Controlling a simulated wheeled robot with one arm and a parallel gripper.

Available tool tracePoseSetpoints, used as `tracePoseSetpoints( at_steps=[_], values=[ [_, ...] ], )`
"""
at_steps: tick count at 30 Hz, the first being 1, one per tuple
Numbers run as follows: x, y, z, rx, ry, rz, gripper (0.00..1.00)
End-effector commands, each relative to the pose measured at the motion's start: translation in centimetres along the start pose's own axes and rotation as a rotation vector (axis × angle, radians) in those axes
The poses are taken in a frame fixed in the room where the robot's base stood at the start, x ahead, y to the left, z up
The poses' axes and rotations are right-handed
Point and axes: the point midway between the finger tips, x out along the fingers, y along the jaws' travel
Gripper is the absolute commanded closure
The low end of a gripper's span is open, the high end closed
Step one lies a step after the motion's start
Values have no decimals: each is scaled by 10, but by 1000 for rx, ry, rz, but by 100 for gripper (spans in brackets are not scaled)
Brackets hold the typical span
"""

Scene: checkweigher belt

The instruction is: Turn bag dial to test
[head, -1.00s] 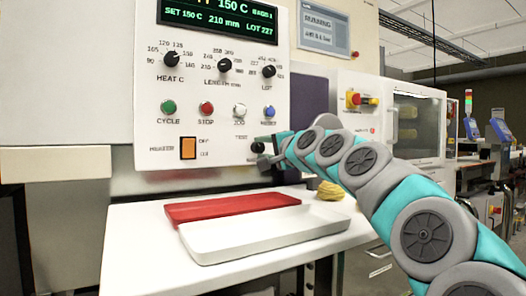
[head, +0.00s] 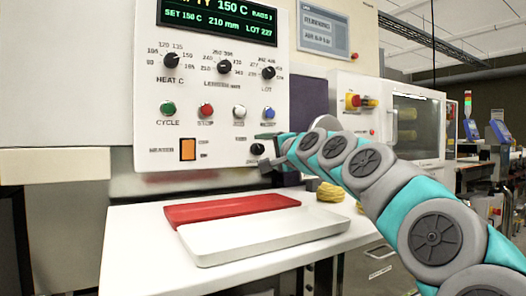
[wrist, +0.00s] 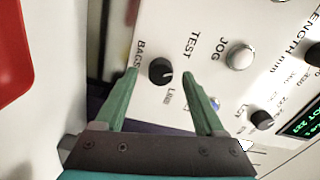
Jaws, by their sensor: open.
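The bag dial (wrist: 161,71) is a round black knob on the white panel, with BAGS printed beside it and the words TEST and LINE around it. Its small pale mark faces right in the wrist view; I cannot tell surely which word it lines up with. In the head view the dial (head: 257,149) sits at the panel's lower right. My gripper (wrist: 160,74) is open, its two green fingers on either side of the dial, with gaps visible between them and the knob. In the head view my gripper (head: 266,149) is at the panel's lower right corner.
Close by are the white JOG button (wrist: 240,56) and the LOT knob (wrist: 262,119). Above are the HEAT C knob (head: 171,60) and display (head: 218,18). An orange heater switch (head: 188,149) is to the left. A red tray (head: 190,214) and white tray (head: 262,240) lie below.

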Motion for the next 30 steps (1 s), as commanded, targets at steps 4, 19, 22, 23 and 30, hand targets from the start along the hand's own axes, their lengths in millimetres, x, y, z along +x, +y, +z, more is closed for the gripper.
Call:
tracePoseSetpoints(
  at_steps=[4,19,22,23,30],
  values=[
    [-18,-1,0,0,0,-2,28],
    [-69,0,0,0,0,1,28],
    [-71,1,0,0,-1,1,28],
    [-71,1,0,0,-1,1,28],
    [-71,0,0,0,0,0,28]
  ],
)
